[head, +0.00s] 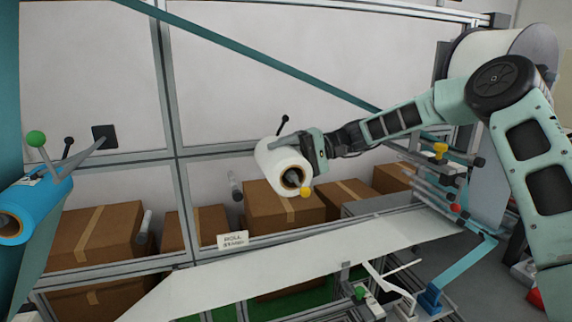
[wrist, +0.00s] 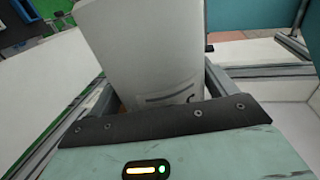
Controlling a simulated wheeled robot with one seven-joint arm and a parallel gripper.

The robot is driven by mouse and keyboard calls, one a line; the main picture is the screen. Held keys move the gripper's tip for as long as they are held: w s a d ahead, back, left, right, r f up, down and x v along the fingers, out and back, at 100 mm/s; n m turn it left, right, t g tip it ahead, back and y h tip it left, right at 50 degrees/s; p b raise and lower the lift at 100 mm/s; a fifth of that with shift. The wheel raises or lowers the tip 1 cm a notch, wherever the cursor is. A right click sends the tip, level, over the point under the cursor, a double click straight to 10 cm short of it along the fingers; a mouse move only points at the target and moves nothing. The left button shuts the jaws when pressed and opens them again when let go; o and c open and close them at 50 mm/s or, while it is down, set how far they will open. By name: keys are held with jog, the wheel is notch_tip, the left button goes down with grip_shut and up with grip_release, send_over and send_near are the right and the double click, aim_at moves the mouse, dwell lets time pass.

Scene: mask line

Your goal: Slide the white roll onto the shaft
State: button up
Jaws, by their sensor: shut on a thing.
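The white roll (head: 279,163) is held up in front of the framed panel, its open brown core facing the camera. A grey shaft with a yellow tip (head: 305,191) shows at the core's near opening and appears to come out through it. How far the roll sits along the shaft is hidden inside the core. My gripper (head: 309,150) is shut on the roll from its right side. In the wrist view the roll (wrist: 142,50) stands between my fingers, filling the space above the dark palm edge.
A blue roll (head: 38,205) sits at the far left beside a green-knobbed lever (head: 36,139). Below the white roll are cardboard boxes (head: 93,232), a small sign (head: 233,240) and a long white web (head: 300,262). Rods with coloured knobs (head: 440,150) stand at right.

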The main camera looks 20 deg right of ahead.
jog(key=shift+w, duration=0.5)
dwell(0.4)
jog(key=shift+f+b, duration=0.5)
dwell(0.5)
jog(key=o, duration=1)
jog(key=shift+o, duration=0.2)
